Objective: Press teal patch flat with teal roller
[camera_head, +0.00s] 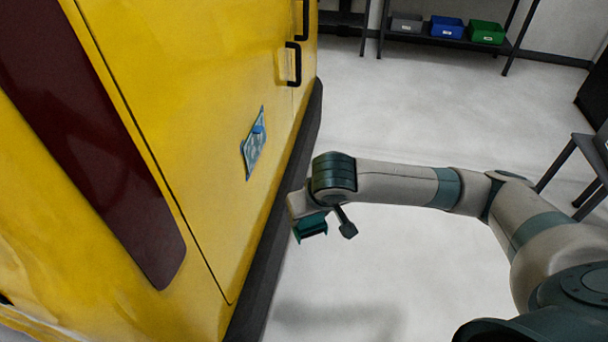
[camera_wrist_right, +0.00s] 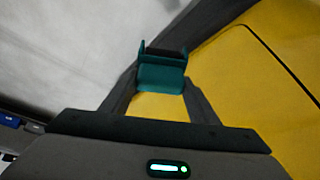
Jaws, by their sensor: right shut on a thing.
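The teal-blue patch (camera_head: 254,148) sits on the yellow vehicle side panel (camera_head: 200,120), tilted, with a brighter blue spot near its top. Its lower left edge seems to stand slightly off the panel. My right gripper (camera_head: 318,216) is below and to the right of the patch in the head view, apart from it. It is shut on the teal roller (camera_head: 311,229). In the right wrist view the roller (camera_wrist_right: 162,78) shows between the fingertips, with a dark part at its top. My left gripper is not in view.
A dark sill strip (camera_head: 270,235) runs along the panel's lower edge beside my right gripper. Black door handles (camera_head: 294,64) stick out above the patch. A shelf with grey, blue and green bins (camera_head: 447,27) stands at the back. The floor (camera_head: 440,110) between is clear.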

